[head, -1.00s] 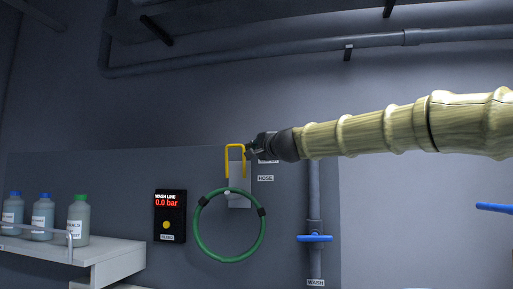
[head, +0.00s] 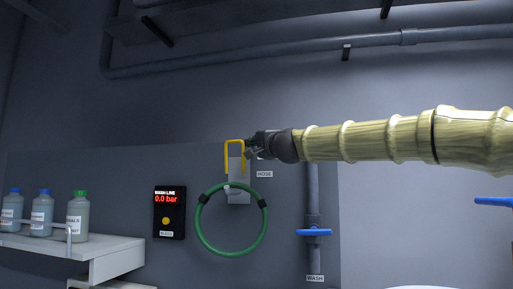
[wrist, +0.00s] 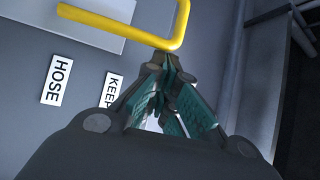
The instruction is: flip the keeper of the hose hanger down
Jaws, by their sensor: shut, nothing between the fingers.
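The keeper is a yellow bent bar (head: 228,157) standing up as an inverted U on the pale plate (head: 238,188) of the hose hanger. A green coiled hose (head: 229,253) hangs on the hanger below it. My gripper (head: 249,145) is shut and empty, with its tips at the upper right side of the keeper. In the wrist view the shut fingertips (wrist: 168,62) are right by a bend of the yellow keeper (wrist: 178,28). I cannot tell whether they touch it.
A gauge box (head: 170,213) reading 0.0 bar is left of the hose. A shelf (head: 100,250) with several bottles is further left. A pipe with a blue valve handle (head: 314,232) is on the right. A HOSE label (head: 264,174) is beside the hanger.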

